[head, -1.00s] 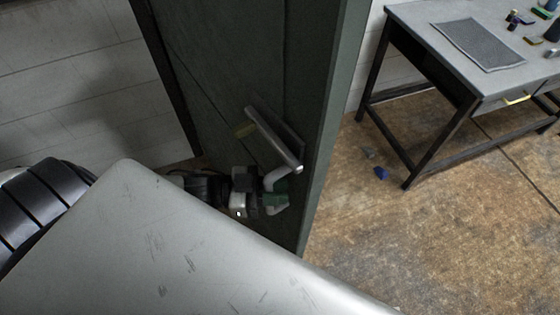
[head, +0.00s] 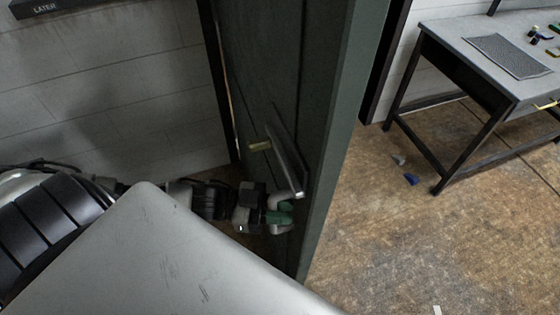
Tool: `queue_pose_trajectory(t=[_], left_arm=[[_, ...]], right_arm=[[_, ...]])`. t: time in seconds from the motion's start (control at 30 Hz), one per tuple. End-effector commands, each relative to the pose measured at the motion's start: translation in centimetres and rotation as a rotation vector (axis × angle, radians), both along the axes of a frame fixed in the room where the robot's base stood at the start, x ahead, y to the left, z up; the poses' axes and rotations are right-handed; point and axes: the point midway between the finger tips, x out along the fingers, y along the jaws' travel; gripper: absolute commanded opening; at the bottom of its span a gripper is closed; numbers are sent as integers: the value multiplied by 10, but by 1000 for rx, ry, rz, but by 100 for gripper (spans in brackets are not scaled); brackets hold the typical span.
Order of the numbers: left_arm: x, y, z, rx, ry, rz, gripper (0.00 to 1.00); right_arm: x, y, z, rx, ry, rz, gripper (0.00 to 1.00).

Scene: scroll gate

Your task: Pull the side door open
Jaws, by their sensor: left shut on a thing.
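The side door (head: 341,150) is a tall dark green panel in the middle of the head view. It stands ajar, seen nearly edge-on, with the floor of the room showing past its right edge. A silver handle (head: 290,168) sits on its left face near that edge. My left gripper (head: 281,214) reaches in from the left and is shut on the handle's lower end, close against the door face. The fingertips are small and partly hidden by the handle. My right gripper is not in view.
A grey table (head: 455,50) with dark legs stands at the right, with a dark mat (head: 508,54) and small items on it. A small blue piece (head: 411,179) lies on the brown floor. A white plank wall (head: 110,90) stands at the left.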

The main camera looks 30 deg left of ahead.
Motion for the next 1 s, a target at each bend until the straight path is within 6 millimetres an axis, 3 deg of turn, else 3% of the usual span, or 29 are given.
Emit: queue_pose_trajectory(t=[0.37, 0.4, 0.47, 1.0], left_arm=[[-2, 0, -2, 4, 6, -1, 0], [-2, 0, -2, 4, 6, -1, 26], [-1, 0, -2, 3, 6, 0, 32], [-4, 7, -2, 4, 4, 0, 32]], right_arm=[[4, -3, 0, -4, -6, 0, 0], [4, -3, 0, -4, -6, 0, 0], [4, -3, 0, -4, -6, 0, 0], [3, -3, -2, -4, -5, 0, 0]])
